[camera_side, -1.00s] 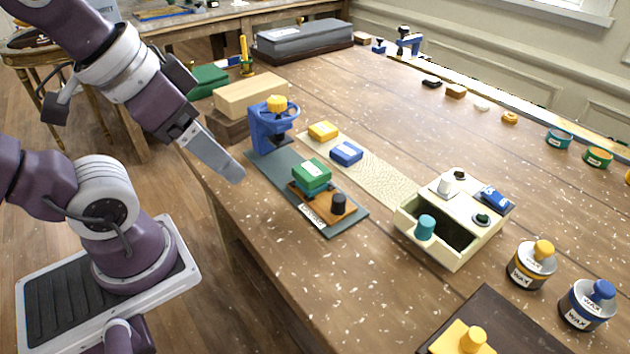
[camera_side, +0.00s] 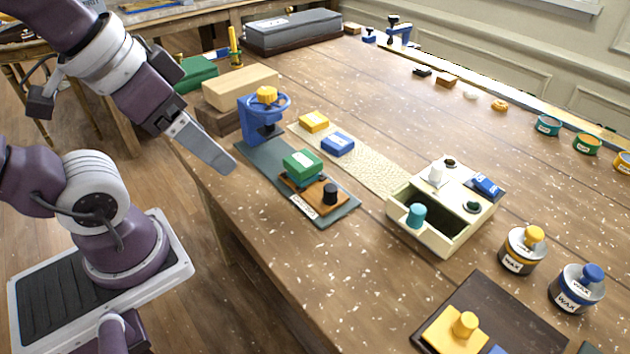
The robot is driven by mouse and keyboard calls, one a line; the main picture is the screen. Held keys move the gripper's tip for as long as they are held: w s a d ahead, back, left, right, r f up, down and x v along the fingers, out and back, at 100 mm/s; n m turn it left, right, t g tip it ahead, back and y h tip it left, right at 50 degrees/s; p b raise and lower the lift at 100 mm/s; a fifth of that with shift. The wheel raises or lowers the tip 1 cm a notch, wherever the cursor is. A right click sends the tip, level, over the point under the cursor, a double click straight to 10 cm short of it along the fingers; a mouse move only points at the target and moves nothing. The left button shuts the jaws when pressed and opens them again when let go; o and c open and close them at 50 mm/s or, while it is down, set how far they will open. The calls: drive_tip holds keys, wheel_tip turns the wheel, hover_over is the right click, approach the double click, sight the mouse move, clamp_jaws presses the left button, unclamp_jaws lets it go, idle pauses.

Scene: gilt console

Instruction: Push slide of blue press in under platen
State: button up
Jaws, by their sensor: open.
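The blue press (camera_side: 250,116) stands on a dark grey-green base plate (camera_side: 338,216), with a yellow-hubbed handwheel (camera_side: 267,96) on top. Its brown wooden slide (camera_side: 316,191) lies on the plate, out in front of the platen, and carries a black knob (camera_side: 330,194) at its near end. A green block (camera_side: 302,163) with a pale label sits at the slide's press-side end. My gripper (camera_side: 232,168) is open and empty, left of the plate, pointing down to the right and apart from the press and slide. Its far finger is hard to make out.
A yellow block (camera_side: 314,121) and a blue block (camera_side: 338,143) lie on a pale mat (camera_side: 378,173) behind the plate. A cream box (camera_side: 449,232) stands to the right. A wooden block (camera_side: 240,86) is behind the press. Table in front of the plate is clear.

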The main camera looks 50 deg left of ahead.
idle(0.3)
drive_tip(key=shift+c, duration=1.4)
drive_tip(key=w+g, duration=0.1)
drive_tip(key=w, duration=0.1)
drive_tip(key=w+d, duration=0.1)
drive_tip(key=w, duration=0.2)
drive_tip(key=w+n+g, duration=0.1)
drive_tip(key=w, duration=0.2)
drive_tip(key=shift+w+d+f+g, duration=0.15)
drive_tip(key=shift+w+d+g, duration=0.05)
drive_tip(key=shift+d+g, duration=0.1)
drive_tip(key=c, duration=0.4)
drive_tip(key=n+g, duration=0.2)
drive_tip(key=g, duration=0.1)
hover_over(330, 188)
wheel_tip(330, 188, down, 8)
drive_tip(key=shift+f, duration=0.25)
wheel_tip(330, 188, down, 6)
drive_tip(key=shift+f, duration=0.25)
drive_tip(key=shift+c, duration=0.3)
clamp_jaws()
